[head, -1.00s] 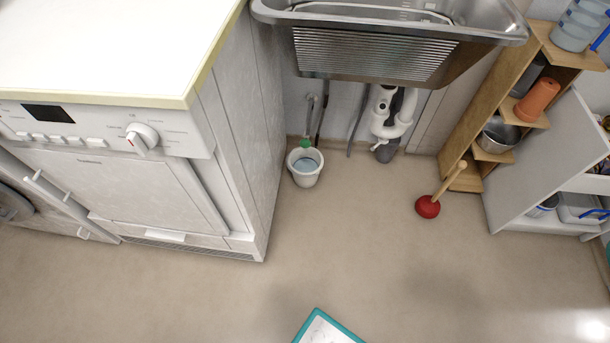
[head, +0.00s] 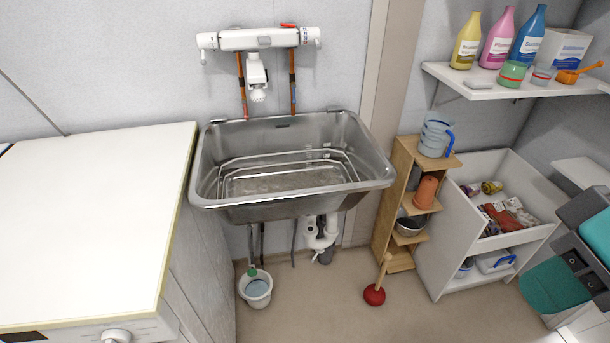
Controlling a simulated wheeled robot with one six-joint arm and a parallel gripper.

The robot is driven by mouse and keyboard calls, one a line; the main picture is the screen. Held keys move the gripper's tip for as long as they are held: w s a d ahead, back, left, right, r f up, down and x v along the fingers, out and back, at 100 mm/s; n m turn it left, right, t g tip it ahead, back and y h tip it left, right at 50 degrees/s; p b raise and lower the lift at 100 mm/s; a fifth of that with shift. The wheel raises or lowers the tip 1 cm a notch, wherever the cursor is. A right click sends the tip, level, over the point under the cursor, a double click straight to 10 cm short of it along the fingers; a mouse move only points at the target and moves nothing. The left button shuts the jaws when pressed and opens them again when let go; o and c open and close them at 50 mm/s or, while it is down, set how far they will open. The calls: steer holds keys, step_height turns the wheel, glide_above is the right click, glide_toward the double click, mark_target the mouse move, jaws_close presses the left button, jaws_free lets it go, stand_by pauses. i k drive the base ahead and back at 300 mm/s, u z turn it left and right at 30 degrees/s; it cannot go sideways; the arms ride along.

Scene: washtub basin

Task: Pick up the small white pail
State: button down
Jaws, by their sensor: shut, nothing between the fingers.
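The small white pail (head: 255,291) stands upright on the floor in the head view, at the lower left of centre. It is under the front left part of the steel basin, close to the side of the white-topped cabinet. Its open top faces up and bluish water or a bluish inside shows. A green piece (head: 252,272) at the end of a pipe hangs at its back rim. Whether it touches the pail I cannot tell. No handle is clear at this size. My gripper's fingers do not show in the head view.
The steel basin (head: 209,190) overhangs the pail. The white-topped cabinet (head: 90,220) closes off the left. A red plunger (head: 375,294), wooden shelf (head: 402,262) and white drawer unit (head: 470,275) stand to the right. Bare floor (head: 310,310) lies between pail and plunger.

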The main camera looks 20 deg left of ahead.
mark_target(257, 290)
steer(key=u, duration=2.95)
steer(key=i, duration=0.55)
steer(key=z, duration=1.65)
